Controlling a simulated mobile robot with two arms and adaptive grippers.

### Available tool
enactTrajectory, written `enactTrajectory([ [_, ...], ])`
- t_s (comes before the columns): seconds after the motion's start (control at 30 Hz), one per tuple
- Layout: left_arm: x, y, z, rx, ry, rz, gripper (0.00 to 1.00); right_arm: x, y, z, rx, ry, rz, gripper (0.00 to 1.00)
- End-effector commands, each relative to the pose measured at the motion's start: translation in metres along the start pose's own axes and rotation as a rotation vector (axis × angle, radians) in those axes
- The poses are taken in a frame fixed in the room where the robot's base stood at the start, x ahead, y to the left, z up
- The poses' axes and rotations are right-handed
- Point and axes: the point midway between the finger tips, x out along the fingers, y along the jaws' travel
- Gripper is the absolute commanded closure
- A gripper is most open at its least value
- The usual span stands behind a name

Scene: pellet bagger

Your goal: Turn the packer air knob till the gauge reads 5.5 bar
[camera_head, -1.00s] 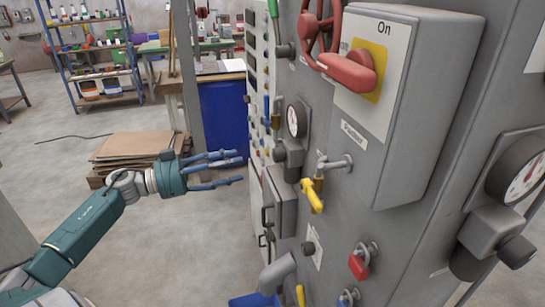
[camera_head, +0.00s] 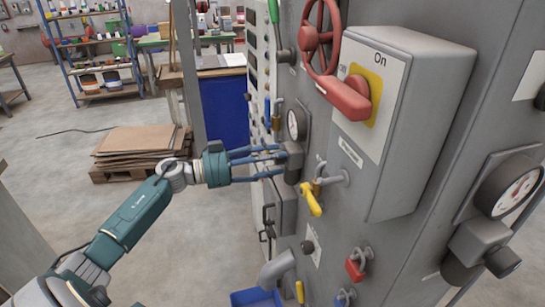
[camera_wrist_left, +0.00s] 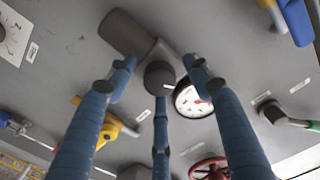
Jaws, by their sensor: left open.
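My left gripper (camera_head: 280,160) is open, its blue fingers reaching to a dark knob (camera_head: 284,152) below a round white gauge (camera_head: 297,123) on the grey machine panel. In the left wrist view the round knob (camera_wrist_left: 159,77) sits between the fingers' tips, with the fingers spread around it; I cannot tell whether any finger touches it. The gauge (camera_wrist_left: 193,100) shows there beside the right finger, partly covered, with a red needle; its reading is too small to tell. My right gripper is not in view.
A yellow-handled valve (camera_head: 312,198) sticks out just right of the fingers. Further right are a grey switch box (camera_head: 420,110) with a red handle (camera_head: 345,98) and a second gauge with a regulator (camera_head: 515,187). Open floor (camera_head: 80,220) lies left of the machine.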

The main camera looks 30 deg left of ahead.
Motion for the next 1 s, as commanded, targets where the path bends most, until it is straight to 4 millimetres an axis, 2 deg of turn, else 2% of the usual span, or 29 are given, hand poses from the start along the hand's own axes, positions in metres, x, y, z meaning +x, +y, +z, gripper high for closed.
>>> enactTrajectory([
  [0.17,0.0,0.0,0.0,0.0,0.0,0.0,0.51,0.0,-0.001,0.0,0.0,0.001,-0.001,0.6],
  [0.3,0.0,0.0,0.0,0.0,0.0,0.0,0.79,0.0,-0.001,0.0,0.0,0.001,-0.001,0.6],
  [0.4,0.0,0.0,0.0,0.0,0.0,0.0,0.94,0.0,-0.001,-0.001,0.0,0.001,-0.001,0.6],
  [0.77,0.0,0.001,0.002,0.054,-0.001,0.001,0.94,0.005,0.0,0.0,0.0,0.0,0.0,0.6],
  [1.0,-0.001,0.001,0.004,0.211,-0.002,0.001,0.94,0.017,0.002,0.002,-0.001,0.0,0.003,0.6],
])
